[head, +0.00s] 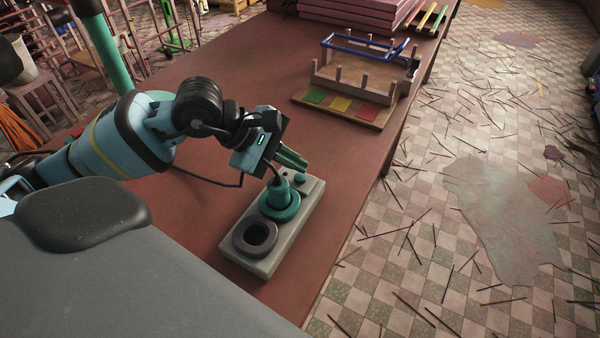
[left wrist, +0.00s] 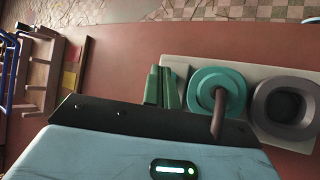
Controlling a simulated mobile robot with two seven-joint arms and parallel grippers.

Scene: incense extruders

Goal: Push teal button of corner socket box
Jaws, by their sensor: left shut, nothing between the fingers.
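The grey socket box (head: 300,215) lies near the table's right edge. It has a teal ring socket (head: 293,208) with a teal plug (head: 279,187) and cord in it, and an empty dark ring socket (head: 243,243). A small teal button (head: 300,179) shows at the box's far end. My left gripper (head: 297,159) is shut and empty, its green fingers just above and beyond that end; I cannot tell if they touch it. In the left wrist view the fingers (left wrist: 161,87) are beside the teal ring (left wrist: 195,83), over the box's end, and I cannot make out the button.
A wooden rack (head: 365,78) with a blue frame and coloured squares stands farther along the table. Pink slabs (head: 350,12) are stacked at the far end. A dark cable runs from my gripper area across the table. Bare table (head: 250,80) lies to the left.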

